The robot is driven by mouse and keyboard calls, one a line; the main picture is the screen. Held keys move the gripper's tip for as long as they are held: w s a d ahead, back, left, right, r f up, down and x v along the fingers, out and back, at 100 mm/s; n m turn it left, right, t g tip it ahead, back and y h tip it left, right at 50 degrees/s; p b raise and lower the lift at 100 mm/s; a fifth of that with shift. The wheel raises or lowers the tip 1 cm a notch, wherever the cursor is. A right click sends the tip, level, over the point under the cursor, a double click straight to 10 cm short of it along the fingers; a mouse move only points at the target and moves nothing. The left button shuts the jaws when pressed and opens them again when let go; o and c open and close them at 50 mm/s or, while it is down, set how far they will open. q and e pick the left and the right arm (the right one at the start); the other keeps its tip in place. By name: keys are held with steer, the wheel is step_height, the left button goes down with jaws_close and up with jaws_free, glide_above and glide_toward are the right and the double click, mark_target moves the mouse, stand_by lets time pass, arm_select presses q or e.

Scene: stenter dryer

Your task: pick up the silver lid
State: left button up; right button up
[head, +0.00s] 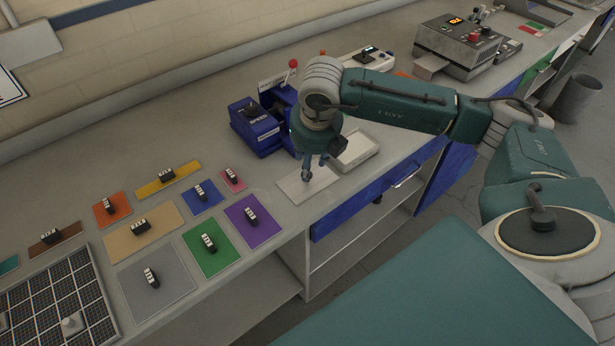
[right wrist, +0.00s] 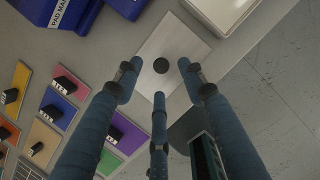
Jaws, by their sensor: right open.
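The silver lid (head: 296,190) is a flat, pale rectangular plate near the front edge of the counter. In the right wrist view the lid (right wrist: 160,42) has a round dark knob (right wrist: 161,65) in its middle. My right gripper (head: 314,170) is over the lid, pointing down. I cannot tell whether the fingertips touch the lid. In the head view the fingers largely hide the knob. My left gripper is not in view.
A white tray (head: 357,153) stands just right of the lid, and a blue machine (head: 250,128) behind it. Several coloured sheets with small black clips, such as the purple one (head: 267,233), lie to the left. A grey control box (head: 455,50) stands farther right.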

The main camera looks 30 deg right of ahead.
steer(key=p+x, duration=0.2)
steer(key=x, duration=0.1)
steer(key=shift+s+f, duration=0.15)
steer(key=shift+f, duration=0.15)
steer(key=shift+w+f, duration=0.2)
steer(key=shift+f, duration=0.35)
jaws_close()
steer(key=shift+r, duration=0.15)
